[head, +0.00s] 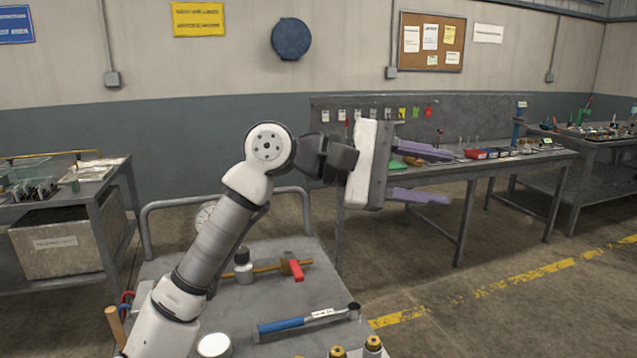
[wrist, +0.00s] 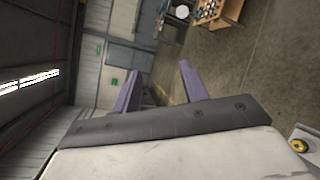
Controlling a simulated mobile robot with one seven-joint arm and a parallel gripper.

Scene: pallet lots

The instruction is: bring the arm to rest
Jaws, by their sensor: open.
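My arm rises from the lower left in the head view, bends at the elbow and reaches to the right. My gripper (head: 422,172) is at its end, with two purple fingers spread apart, one above the other, and nothing between them. It is held in the air above the floor, in front of the workbench. In the wrist view my gripper (wrist: 158,88) also shows its two purple fingers apart and empty, with the room tilted behind them.
A grey cart top (head: 270,285) lies below the arm, bearing a blue-handled tool (head: 300,322), a red clamp (head: 293,267) and a bottle (head: 243,266). A workbench (head: 490,168) with small parts stands behind my gripper. Another bench (head: 100,190) stands at left. Floor at right is clear.

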